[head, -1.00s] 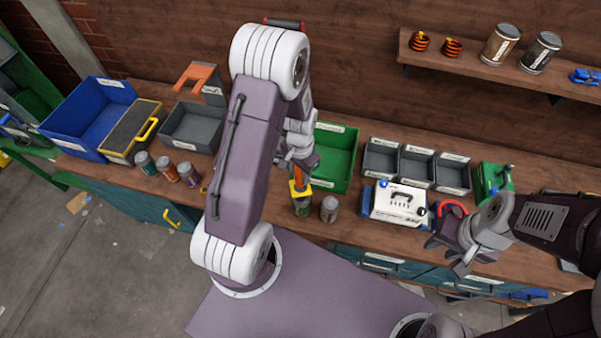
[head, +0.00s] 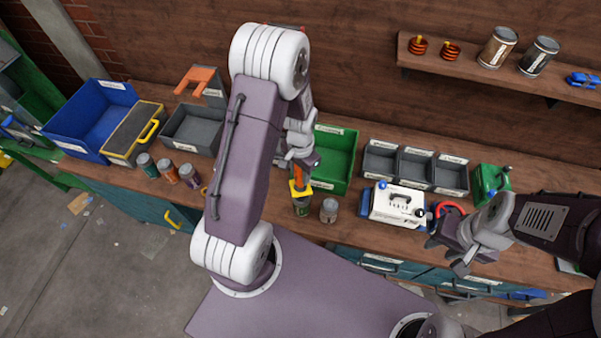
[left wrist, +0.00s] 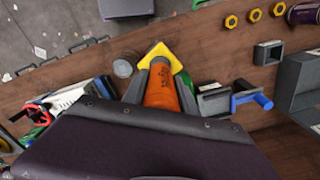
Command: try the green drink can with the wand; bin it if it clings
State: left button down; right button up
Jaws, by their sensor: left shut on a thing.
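My left gripper (head: 299,168) is shut on the orange wand (head: 299,176), also seen in the left wrist view (left wrist: 162,92). The wand points down, with its yellow head (left wrist: 158,55) at the lower end. The green drink can (head: 302,208) stands upright on the bench directly under the yellow head. The head appears to be at the can's top; I cannot tell whether they touch.
A grey can (head: 329,211) stands right beside the green can. A green bin (head: 352,170) lies behind, a grey bin (head: 197,143) to the left, small grey bins (head: 416,180) to the right. A white device (head: 399,207) stands before these; several cans (head: 168,170) stand left.

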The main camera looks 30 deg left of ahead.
pick_arm(q)
jog(key=shift+r+p, duration=2.1)
jog(key=shift+r, duration=0.5)
notch_tip(320, 180, up, 8)
jog(key=p, duration=0.7)
jog(key=shift+r, duration=0.35)
jog(key=shift+r+p, duration=0.4)
jog(key=shift+r, duration=0.6)
